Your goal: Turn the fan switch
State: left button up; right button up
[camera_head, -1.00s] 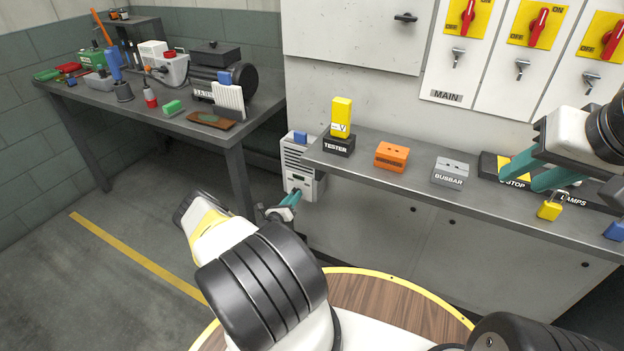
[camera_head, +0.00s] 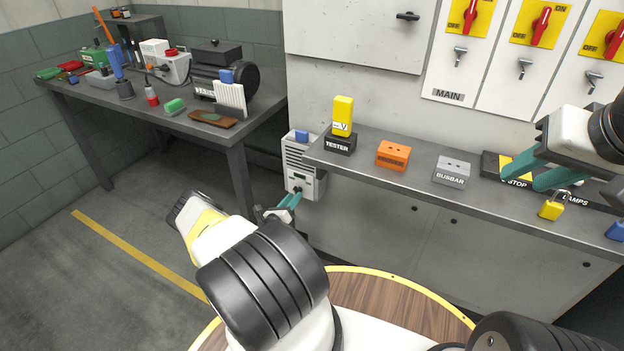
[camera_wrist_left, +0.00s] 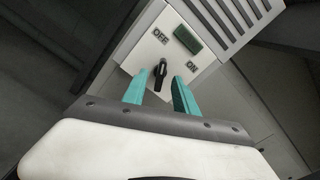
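The fan unit is a pale vented box (camera_head: 301,150) standing low between the two benches. In the left wrist view its panel (camera_wrist_left: 145,53) carries a black knob, the fan switch (camera_wrist_left: 162,68), with OFF above it, ON to its right and a green rectangle between. The knob's upper end points toward OFF. My left gripper (camera_wrist_left: 158,84) is open, with one teal finger on each side of the knob; I cannot tell whether they touch it. In the head view the left gripper (camera_head: 292,201) is at the box's lower front. My right gripper (camera_head: 535,170) is open over the right bench.
The right bench (camera_head: 400,182) carries a yellow tester (camera_head: 343,115), an orange block (camera_head: 393,155), a grey busbar block (camera_head: 452,171) and a yellow padlock (camera_head: 551,208). The left bench (camera_head: 130,108) holds a pump (camera_head: 222,75) and tools. Floor at left is clear.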

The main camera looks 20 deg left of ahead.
pick_arm(q)
jog(key=s, duration=0.6)
jog(key=shift+a, duration=0.2)
dwell(0.4)
